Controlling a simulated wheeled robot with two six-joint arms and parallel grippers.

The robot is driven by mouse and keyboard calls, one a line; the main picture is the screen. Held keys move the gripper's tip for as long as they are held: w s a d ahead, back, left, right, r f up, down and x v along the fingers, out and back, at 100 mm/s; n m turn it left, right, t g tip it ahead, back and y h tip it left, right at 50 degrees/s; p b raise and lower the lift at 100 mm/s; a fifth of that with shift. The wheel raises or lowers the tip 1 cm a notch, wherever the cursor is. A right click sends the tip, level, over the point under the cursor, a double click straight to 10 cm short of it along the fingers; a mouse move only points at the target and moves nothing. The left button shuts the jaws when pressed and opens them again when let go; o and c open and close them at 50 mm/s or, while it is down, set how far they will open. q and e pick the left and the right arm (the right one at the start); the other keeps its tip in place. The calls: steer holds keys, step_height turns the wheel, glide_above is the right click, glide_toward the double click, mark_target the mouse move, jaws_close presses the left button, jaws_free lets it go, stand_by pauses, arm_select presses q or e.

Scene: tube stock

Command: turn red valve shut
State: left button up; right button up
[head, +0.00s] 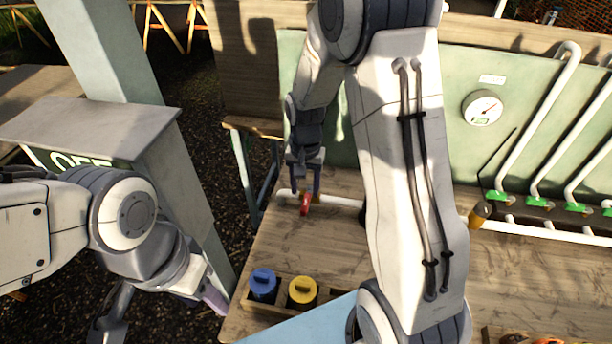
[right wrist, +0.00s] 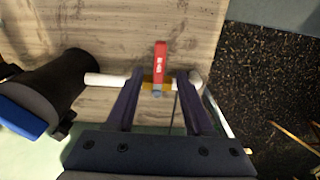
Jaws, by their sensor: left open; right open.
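The red valve handle (head: 305,204) sits on a white pipe (head: 340,201) at the far left of the bench. In the right wrist view the red handle (right wrist: 160,60) lies across the white pipe (right wrist: 106,79), over a brass body. My right gripper (head: 307,190) is above the valve with its fingers open. In the right wrist view the fingers of my right gripper (right wrist: 160,85) are on either side of the valve, with gaps to the handle. Whether they touch the pipe is unclear. My left gripper (head: 163,312) is open and empty, off the bench at lower left.
Blue (head: 263,283) and yellow (head: 302,291) capped containers stand in a wooden rack at the bench front. A gauge (head: 482,108) and white pipes with green handles (head: 537,200) are at the right. A dark cylinder (right wrist: 50,88) is beside the pipe. My right arm hides the bench middle.

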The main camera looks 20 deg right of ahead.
mark_target(305, 203)
step_height(305, 203, up, 6)
steer(key=shift+b, duration=0.3)
stand_by(0.3)
